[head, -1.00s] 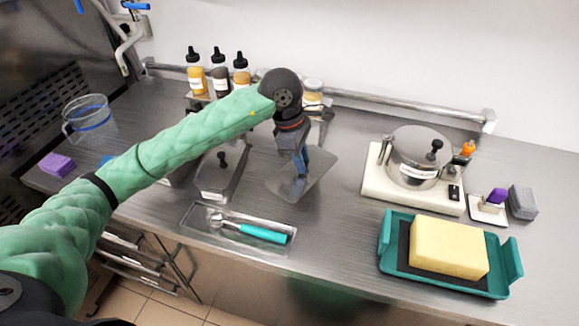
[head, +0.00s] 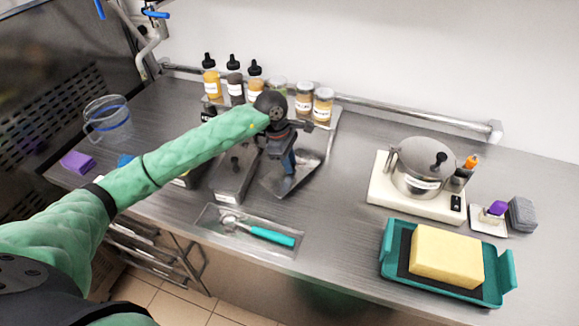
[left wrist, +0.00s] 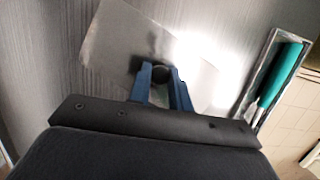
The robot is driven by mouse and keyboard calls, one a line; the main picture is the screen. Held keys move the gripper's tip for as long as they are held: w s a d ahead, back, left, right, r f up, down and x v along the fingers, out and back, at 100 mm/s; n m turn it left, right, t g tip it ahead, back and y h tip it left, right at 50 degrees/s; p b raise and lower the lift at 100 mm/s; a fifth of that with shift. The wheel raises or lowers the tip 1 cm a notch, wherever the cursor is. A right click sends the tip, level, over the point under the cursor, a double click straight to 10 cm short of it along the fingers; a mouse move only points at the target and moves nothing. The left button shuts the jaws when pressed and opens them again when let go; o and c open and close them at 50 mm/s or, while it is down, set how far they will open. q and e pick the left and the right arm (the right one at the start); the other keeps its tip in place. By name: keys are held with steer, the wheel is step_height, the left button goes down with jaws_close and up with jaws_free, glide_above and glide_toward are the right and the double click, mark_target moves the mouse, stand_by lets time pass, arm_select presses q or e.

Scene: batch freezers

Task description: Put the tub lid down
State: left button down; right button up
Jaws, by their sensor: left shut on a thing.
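My left gripper (head: 285,160) is shut on the tub lid (head: 300,178), a flat grey metal plate, by its dark knob. The gripper points down from above, and the lid looks tilted in the head view. In the left wrist view, the blue fingers (left wrist: 165,85) close around the knob and the lid (left wrist: 110,40) spreads out beyond them. Whether the lid touches the counter cannot be told. A lidded metal tub (head: 232,182) with a black knob stands just left of the held lid. My right gripper is not in view.
A tray with a teal-handled scoop (head: 270,235) lies in front. Squeeze bottles (head: 211,82) and jars (head: 323,103) stand behind. A white scale (head: 415,208) with a pot and a teal tray (head: 450,287) with a yellow block are at right. The counter (head: 345,190) between is clear.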

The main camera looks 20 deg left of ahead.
arm_select(q)
step_height(320, 180, down, 3)
steer(key=shift+p, duration=0.9)
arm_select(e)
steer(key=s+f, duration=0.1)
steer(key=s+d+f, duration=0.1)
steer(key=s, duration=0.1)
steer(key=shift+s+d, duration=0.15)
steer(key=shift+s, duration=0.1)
arm_select(q)
steer(key=shift+f, duration=0.15)
steer(key=c, duration=1.3)
jaws_free()
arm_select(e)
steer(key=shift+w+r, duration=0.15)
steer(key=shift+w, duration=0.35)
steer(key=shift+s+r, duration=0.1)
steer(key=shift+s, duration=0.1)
